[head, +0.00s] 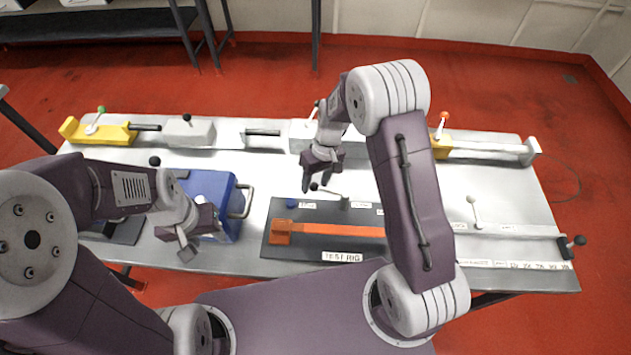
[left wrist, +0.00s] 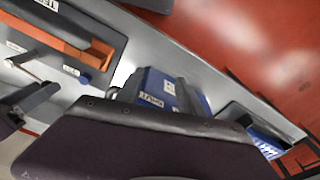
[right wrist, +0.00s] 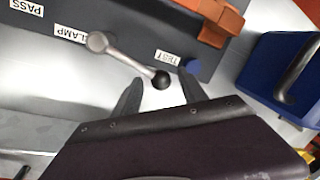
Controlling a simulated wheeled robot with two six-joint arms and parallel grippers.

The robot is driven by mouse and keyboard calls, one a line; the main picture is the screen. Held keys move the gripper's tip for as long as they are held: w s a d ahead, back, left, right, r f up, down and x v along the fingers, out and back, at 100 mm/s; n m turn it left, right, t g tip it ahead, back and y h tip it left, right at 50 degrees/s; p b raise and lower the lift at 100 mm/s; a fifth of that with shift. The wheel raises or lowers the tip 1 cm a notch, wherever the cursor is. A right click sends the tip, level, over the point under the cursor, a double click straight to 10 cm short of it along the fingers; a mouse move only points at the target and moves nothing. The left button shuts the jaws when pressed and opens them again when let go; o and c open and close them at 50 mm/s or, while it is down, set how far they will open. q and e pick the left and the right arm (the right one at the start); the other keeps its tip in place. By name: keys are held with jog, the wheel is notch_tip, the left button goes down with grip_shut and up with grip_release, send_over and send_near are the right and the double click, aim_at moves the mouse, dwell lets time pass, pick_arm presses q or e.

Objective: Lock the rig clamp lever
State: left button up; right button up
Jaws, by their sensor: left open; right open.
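The grey test rig (head: 270,240) with an orange channel (head: 340,230) lies at the front middle of the table. Its clamp lever (head: 329,192) is a metal arm with a black ball knob. In the right wrist view the lever (right wrist: 126,61) slants beside the CLAMP label, and its knob (right wrist: 161,79) shows between the fingertips. My right gripper (head: 313,183) is open over the knob; contact cannot be told. My left gripper (head: 202,245) is open and empty in front of the blue case (head: 213,190). The left wrist view also shows the rig (left wrist: 100,75).
Yellow and grey fixtures with levers (head: 100,132) line the table's back edge. A long grey fixture with a black knob (head: 579,240) is at the right. A blue button (right wrist: 194,66) sits on the rig near the TEST label, close to my right fingers.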

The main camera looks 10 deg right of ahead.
jog(key=shift+a+f, duration=0.15)
jog(key=shift+c, duration=0.7)
grip_shut()
dwell(0.7)
